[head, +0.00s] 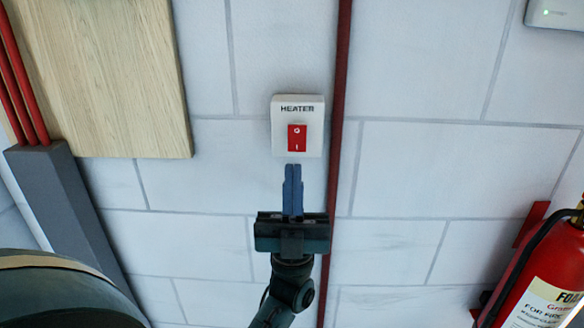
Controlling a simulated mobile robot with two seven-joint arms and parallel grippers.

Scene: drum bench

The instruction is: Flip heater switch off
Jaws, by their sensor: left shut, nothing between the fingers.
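The heater switch (297,138) is a red rocker marked with a circle at the top and a line at the bottom. It sits in a white wall box (284,112) labelled HEATER, in the middle of the head view. My left gripper (293,168) is shut and empty, its blue fingers pointing up in the picture. The fingertips show just below the box's lower edge; I cannot tell whether they touch it. My right gripper does not show.
A dark red pipe (341,80) runs down the wall just right of the box. A wooden board (105,75) and a grey duct with red pipes (65,195) are at left. A fire extinguisher (535,270) hangs at lower right. The tiled wall between is bare.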

